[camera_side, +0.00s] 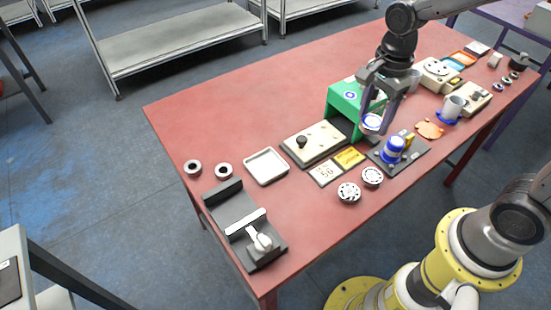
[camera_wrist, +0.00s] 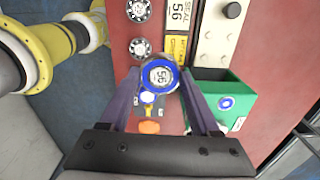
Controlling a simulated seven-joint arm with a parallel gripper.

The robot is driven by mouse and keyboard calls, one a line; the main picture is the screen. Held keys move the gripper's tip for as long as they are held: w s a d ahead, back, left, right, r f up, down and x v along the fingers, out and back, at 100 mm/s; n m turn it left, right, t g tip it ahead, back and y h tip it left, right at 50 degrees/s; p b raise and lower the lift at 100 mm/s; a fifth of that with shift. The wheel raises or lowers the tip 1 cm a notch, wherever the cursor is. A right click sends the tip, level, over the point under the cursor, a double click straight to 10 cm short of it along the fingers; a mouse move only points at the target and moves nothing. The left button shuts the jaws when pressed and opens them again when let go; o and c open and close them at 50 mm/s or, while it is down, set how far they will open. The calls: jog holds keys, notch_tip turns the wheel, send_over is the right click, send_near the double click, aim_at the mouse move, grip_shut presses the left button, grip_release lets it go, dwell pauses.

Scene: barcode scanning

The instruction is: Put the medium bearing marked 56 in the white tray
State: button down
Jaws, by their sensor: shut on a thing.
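My gripper (camera_side: 375,116) is shut on a round bearing (camera_side: 371,123) and holds it above the table, in front of the green box. In the wrist view my gripper (camera_wrist: 161,74) has its two purple fingers on either side of the bearing (camera_wrist: 160,77). The bearing has a blue outer ring and a pale face that reads 56. The white tray (camera_side: 266,167) lies flat and empty on the left part of the red table in the side view, well left of my gripper. I do not see the tray in the wrist view.
The green box (camera_side: 343,98) stands close behind my gripper. A dark plate with a blue and white part (camera_side: 394,149) lies just below right. A cream board (camera_side: 316,143) with a black knob and a SEAL 56 card (camera_side: 326,173) lie toward the tray. A black fixture (camera_side: 230,212) stands near it.

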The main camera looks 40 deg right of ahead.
jog(key=w+a+n, duration=0.2)
jog(key=a+n, duration=0.3)
jog(key=a, duration=0.2)
jog(key=n, duration=0.2)
send_over(266, 166)
notch_tip(266, 166, down, 12)
jog(key=shift+s+r, duration=0.15)
jog(key=shift+r, duration=0.1)
jog(key=shift+f, duration=1.65)
jog(key=shift+f, duration=0.2)
jog(key=shift+c, duration=2)
grip_release()
